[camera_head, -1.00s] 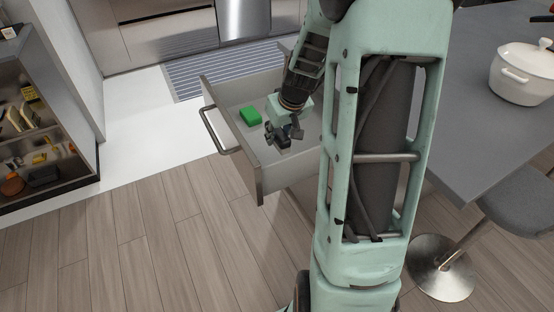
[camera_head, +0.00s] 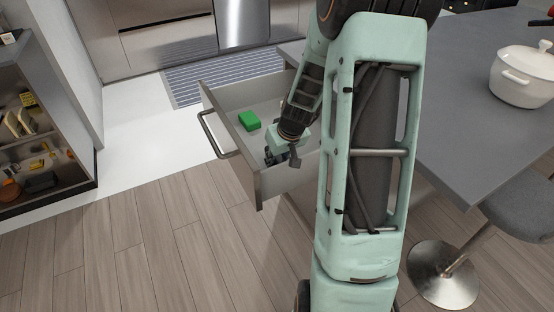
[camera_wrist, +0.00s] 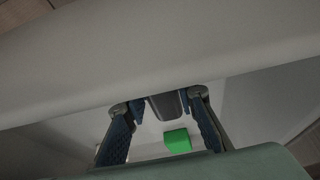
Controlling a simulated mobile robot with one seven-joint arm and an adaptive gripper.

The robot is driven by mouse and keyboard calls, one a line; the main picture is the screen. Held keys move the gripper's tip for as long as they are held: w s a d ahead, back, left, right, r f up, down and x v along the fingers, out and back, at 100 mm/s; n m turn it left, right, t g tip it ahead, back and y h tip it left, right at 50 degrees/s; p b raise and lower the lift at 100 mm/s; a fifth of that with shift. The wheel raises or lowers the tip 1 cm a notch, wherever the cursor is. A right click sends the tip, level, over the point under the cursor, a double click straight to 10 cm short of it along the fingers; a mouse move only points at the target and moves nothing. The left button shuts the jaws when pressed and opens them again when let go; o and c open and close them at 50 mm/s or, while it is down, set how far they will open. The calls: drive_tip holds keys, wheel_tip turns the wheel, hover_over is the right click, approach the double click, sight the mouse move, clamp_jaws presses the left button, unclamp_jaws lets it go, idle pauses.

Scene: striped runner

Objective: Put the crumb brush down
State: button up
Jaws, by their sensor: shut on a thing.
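My gripper (camera_head: 279,157) is inside the open drawer, near the drawer's front right corner in the head view. In the wrist view its two blue-grey fingers are closed on a dark grey thing (camera_wrist: 168,105), which I take to be the crumb brush. Only part of it shows; the rest is hidden. In the head view the brush is too small and dark to make out clearly. I cannot tell whether it touches the drawer floor. The drawer (camera_head: 222,112) is pale grey with a bar handle.
A green block (camera_head: 250,121) lies on the drawer floor beyond my gripper; it also shows in the wrist view (camera_wrist: 178,141). A pale drawer wall (camera_wrist: 160,62) crosses close in the wrist view. A grey counter (camera_head: 450,130) with a white pot (camera_head: 522,78) is at right.

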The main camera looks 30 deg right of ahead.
drive_tip(key=o, duration=1.1)
drive_tip(key=shift+s+r+p, duration=0.1)
drive_tip(key=shift+r+p, duration=0.35)
drive_tip(key=shift+r, duration=0.1)
drive_tip(key=p+v, duration=0.1)
drive_tip(key=v, duration=1)
drive_tip(key=shift+s+p, duration=0.15)
drive_tip(key=shift+p, duration=0.2)
